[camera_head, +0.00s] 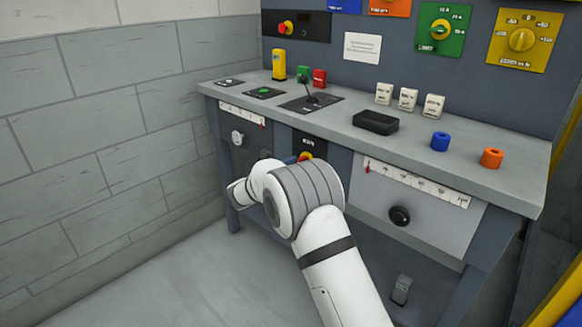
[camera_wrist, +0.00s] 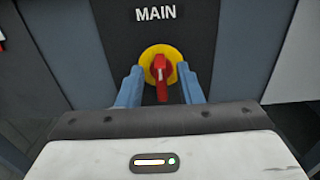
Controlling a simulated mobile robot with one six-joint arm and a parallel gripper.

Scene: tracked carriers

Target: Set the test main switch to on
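The main switch (camera_wrist: 161,66) is a red rotary knob on a yellow disc, on a dark panel marked MAIN in the wrist view. Its red handle stands nearly upright, with the longer end pointing down. No on or off marks are readable. My gripper (camera_wrist: 160,76) is open, with one blue finger on each side of the knob and a gap showing at both sides. In the head view the switch (camera_head: 305,156) shows on the bench front under the top, partly hidden by my arm, and only a bit of blue finger shows beside it.
The bench top (camera_head: 345,132) carries a joystick (camera_head: 309,95), a black tray (camera_head: 375,122), white blocks, a blue ring (camera_head: 440,141) and an orange ring (camera_head: 491,158). A drawer with a black knob (camera_head: 400,215) is to the right. Another red-and-yellow knob (camera_head: 286,28) is on the back panel.

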